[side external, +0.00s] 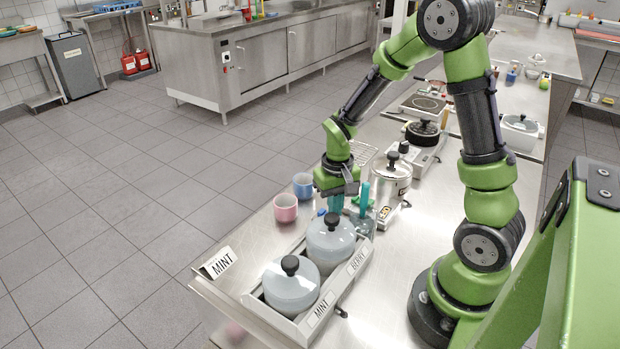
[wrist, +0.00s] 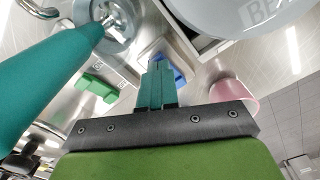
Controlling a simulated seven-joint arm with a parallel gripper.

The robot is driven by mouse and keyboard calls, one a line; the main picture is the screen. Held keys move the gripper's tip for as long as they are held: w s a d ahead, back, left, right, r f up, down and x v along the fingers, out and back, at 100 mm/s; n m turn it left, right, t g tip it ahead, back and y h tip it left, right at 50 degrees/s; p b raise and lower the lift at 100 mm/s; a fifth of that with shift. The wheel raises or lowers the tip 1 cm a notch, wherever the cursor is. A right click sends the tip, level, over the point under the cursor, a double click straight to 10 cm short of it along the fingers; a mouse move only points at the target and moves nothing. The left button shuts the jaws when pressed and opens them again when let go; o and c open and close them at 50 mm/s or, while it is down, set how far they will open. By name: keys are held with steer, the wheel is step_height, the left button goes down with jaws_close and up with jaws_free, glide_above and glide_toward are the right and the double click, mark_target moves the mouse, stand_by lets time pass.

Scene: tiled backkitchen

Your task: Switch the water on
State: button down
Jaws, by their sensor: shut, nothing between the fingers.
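My gripper (side external: 336,205) is over the counter, pointing down behind the lidded pots. Its teal fingers (wrist: 155,85) are shut together and empty in the wrist view. An upright teal piece (side external: 364,196), possibly a tap lever, stands just right of my gripper, apart from it. A large teal shape, probably the same piece, fills the left of the wrist view (wrist: 35,75). Beside it is a round shiny metal fitting (wrist: 112,25). I cannot tell whether this is the tap. No running water is visible.
Two grey lidded pots (side external: 331,240) sit in a tray in front of my gripper. A pink cup (side external: 286,208) and a blue cup (side external: 303,185) stand left. A steel pot (side external: 390,178) stands right. Blue (wrist: 178,72) and green (wrist: 98,87) pieces lie near the fingers.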

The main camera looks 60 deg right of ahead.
steer(key=shift+f, duration=0.15)
steer(key=shift+r, duration=3.55)
steer(key=shift+s+a+f, duration=0.15)
steer(key=shift+f, duration=0.05)
steer(key=s+a+r+n+t+y, duration=0.1)
steer(key=s+a+r+t, duration=0.2)
steer(key=r, duration=0.4)
steer(key=s+a+r+n+t+y, duration=0.1)
steer(key=s+a+r+t, duration=0.3)
steer(key=a+r, duration=0.4)
steer(key=shift+s, duration=0.35)
